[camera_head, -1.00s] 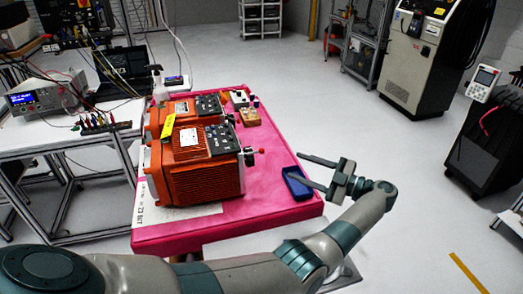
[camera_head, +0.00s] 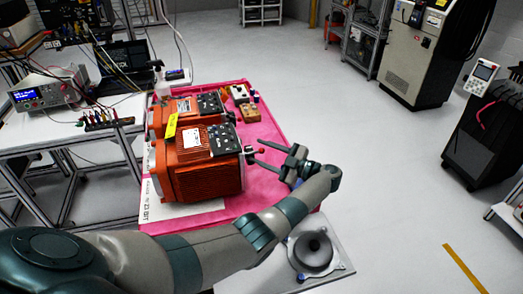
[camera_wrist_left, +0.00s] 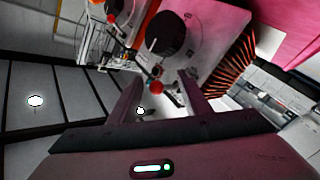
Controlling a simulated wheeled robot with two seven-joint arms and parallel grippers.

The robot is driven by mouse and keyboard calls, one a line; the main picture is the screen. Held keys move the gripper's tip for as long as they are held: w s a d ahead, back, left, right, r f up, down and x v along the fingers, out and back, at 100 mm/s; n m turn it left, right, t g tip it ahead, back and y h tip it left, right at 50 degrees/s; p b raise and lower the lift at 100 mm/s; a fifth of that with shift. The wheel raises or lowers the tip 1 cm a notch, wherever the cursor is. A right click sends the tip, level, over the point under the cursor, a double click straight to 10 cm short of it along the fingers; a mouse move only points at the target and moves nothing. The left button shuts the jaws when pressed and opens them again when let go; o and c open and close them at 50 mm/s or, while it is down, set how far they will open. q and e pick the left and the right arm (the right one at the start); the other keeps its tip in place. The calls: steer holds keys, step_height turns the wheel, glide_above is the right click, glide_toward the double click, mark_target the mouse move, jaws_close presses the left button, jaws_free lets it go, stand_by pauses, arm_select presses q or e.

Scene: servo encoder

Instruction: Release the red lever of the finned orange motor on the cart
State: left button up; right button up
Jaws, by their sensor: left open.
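The finned orange motor (camera_head: 200,172) lies nearest me on the pink-topped cart (camera_head: 265,190). Its red lever (camera_head: 261,151) shows as a small red ball at the motor's right end. In the left wrist view the red ball (camera_wrist_left: 157,87) sits by the pale end face of the motor (camera_wrist_left: 205,40), near a black knob (camera_wrist_left: 165,33). My left gripper (camera_head: 260,152) is open, its fingers pointing left on either side of the ball. In the wrist view the ball shows between the fingers (camera_wrist_left: 158,82); contact cannot be told. My right gripper is out of view.
A second orange motor (camera_head: 177,108) stands just behind. Small parts on wooden blocks (camera_head: 249,113) are at the cart's far right.

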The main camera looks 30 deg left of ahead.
arm_select(q)
steer(key=c, duration=0.9)
steer(key=shift+w+f, duration=0.1)
jaws_close()
steer(key=shift+r+n+h+p, duration=0.8)
steer(key=shift+a+r+n+t+h+p, duration=0.25)
steer(key=shift+r+n+t+h+p, duration=0.2)
steer(key=shift+n+h, duration=0.25)
